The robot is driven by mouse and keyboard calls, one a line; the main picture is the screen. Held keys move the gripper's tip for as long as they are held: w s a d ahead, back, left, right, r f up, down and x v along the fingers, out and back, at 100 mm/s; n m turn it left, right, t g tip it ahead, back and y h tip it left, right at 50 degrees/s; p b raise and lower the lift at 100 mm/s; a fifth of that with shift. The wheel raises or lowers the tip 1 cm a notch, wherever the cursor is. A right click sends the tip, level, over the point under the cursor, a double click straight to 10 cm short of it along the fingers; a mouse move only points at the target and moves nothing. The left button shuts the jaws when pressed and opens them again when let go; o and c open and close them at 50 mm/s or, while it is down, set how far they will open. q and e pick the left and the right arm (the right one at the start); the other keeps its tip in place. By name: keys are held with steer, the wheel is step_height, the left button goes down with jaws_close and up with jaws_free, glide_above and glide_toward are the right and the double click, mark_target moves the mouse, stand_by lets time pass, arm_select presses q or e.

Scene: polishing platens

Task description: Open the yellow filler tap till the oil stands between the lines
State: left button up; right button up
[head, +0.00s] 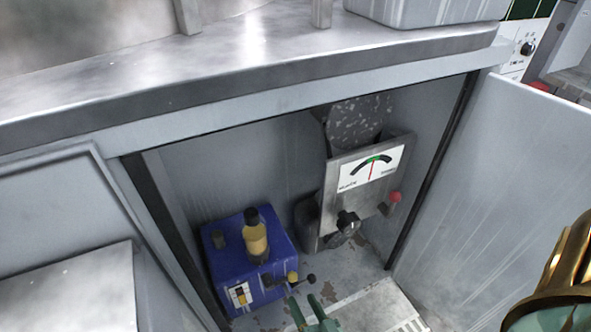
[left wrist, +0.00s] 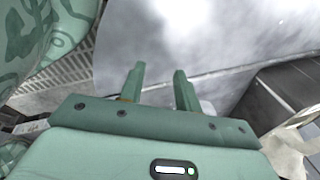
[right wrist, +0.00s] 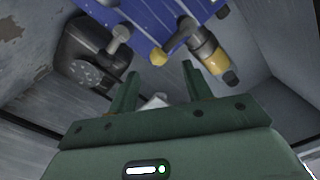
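A blue oil unit (head: 222,268) stands on the floor of an open cabinet. An upright sight glass with amber oil (head: 255,242) and a dark cap rises at its front; it also shows in the right wrist view (right wrist: 207,50). I cannot make out the lines. The yellow filler tap (head: 293,278) sticks out low on the unit; in the right wrist view it (right wrist: 158,57) lies just beyond my fingertips. My right gripper (head: 312,308) is open, apart from the tap, with nothing between its fingers (right wrist: 160,78). My left gripper (left wrist: 159,80) is open and empty, out of the head view.
A dark-knobbed tap (head: 311,278) sits beside the yellow one. A gauge panel (head: 365,172) with a black knob (head: 346,222) and red-tipped lever (head: 392,198) stands to the right. The cabinet door (head: 500,190) hangs open at right; a metal worktop (head: 200,60) overhangs above.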

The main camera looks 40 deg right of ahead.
steer(key=v, duration=0.8)
steer(key=shift+a, duration=0.1)
